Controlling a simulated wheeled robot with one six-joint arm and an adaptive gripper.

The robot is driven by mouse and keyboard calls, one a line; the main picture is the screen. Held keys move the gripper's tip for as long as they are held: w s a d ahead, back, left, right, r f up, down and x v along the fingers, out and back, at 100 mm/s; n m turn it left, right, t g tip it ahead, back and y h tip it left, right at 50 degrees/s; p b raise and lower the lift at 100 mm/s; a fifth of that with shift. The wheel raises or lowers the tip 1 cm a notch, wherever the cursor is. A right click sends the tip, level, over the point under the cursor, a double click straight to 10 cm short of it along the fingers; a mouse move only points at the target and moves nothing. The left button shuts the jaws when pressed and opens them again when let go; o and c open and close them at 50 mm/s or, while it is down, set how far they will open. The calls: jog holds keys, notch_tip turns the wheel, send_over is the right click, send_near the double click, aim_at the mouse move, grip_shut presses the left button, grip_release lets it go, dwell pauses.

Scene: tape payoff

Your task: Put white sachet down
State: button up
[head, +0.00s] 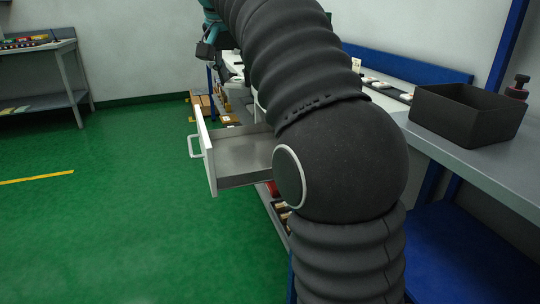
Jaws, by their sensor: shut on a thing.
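My gripper (208,50) shows small and dark below a teal part at the top, left of my black sleeved arm. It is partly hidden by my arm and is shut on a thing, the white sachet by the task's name. The sachet itself cannot be made out clearly. An open drawer (240,157) with a white front and handle juts out left of my elbow. Its visible grey floor looks empty; its right part is hidden behind my arm.
A black open bin (470,113) stands on the grey bench (480,167) at right, beside a dark bottle (518,87). Small white items (378,84) lie farther back. A side table (40,76) stands far left.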

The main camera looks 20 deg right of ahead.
jog(key=n+b, duration=0.2)
jog(key=b, duration=0.4)
send_over(238, 168)
jog(key=s, duration=0.1)
notch_tip(238, 168, down, 18)
jog(key=shift+y, duration=0.3)
jog(key=f, duration=0.1)
jog(key=f+b, duration=0.1)
jog(key=f, duration=0.1)
jog(key=f+b, duration=0.1)
jog(key=f, duration=0.1)
jog(key=shift+s+a+f, duration=0.1)
jog(key=shift+a+f, duration=0.1)
jog(key=shift+a, duration=0.05)
jog(key=shift+f+b, duration=0.55)
jog(key=shift+f, duration=1.65)
jog(key=shift+f, duration=0.15)
jog(key=o, duration=1.1)
